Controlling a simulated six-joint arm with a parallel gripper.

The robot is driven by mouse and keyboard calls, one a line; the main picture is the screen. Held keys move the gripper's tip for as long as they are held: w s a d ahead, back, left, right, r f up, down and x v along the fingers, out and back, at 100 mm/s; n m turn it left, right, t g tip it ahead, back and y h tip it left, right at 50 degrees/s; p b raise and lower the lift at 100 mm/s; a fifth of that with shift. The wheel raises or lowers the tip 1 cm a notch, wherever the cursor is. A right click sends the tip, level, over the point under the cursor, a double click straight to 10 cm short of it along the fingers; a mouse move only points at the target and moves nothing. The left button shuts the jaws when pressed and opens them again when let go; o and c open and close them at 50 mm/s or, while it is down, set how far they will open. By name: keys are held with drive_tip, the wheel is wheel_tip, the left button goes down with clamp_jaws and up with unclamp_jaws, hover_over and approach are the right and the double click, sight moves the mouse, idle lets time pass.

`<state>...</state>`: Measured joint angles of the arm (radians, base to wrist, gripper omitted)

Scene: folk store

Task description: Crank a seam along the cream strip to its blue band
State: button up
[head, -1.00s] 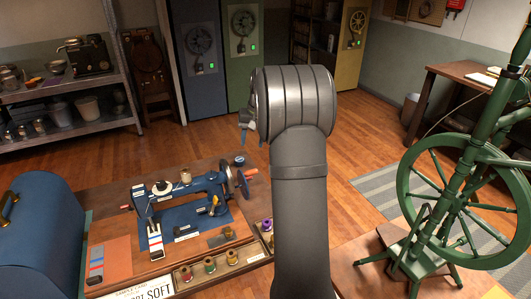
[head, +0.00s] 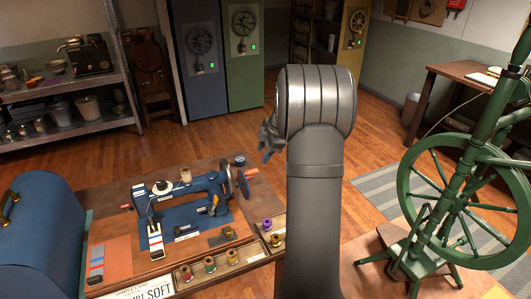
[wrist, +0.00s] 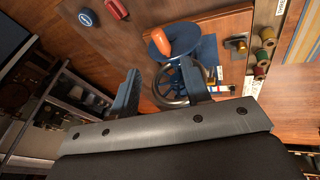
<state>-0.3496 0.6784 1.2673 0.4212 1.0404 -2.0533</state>
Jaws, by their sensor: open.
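A blue sewing machine (head: 190,195) stands on the wooden table, its hand wheel (head: 228,186) at the right end. An orange crank handle (head: 251,172) sticks out from the wheel; it also shows in the wrist view (wrist: 183,39). My gripper (head: 266,150) is open and empty, above and to the right of the wheel. In the wrist view my gripper's fingers (wrist: 158,85) stand apart with the wheel beyond them.
A wooden tray (head: 207,273) with several thread spools lies in front of the machine. A sample card (head: 110,260) lies at the left beside a blue domed case (head: 40,230). A blue round item (head: 239,160) sits behind the wheel. A green spinning wheel (head: 460,200) stands at the right.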

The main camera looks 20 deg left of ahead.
sight(255, 170)
drive_tip(key=shift+w+a+f+n, duration=0.1)
drive_tip(key=shift+a+f+n, duration=0.4)
drive_tip(key=shift+f, duration=1.05)
drive_tip(key=shift+w+a+f+n, duration=0.2)
drive_tip(key=shift+a+f, duration=0.45)
drive_tip(key=shift+f, duration=0.9)
drive_tip(key=shift+w+a+f+n, duration=0.1)
drive_tip(key=shift+a+f+n, duration=0.4)
drive_tip(key=shift+f, duration=1.05)
drive_tip(key=shift+a+f, duration=0.1)
drive_tip(key=shift+a, duration=0.05)
drive_tip(key=shift+c, duration=0.2)
drive_tip(key=c, duration=0.7)
drive_tip(key=shift+c, duration=0.2)
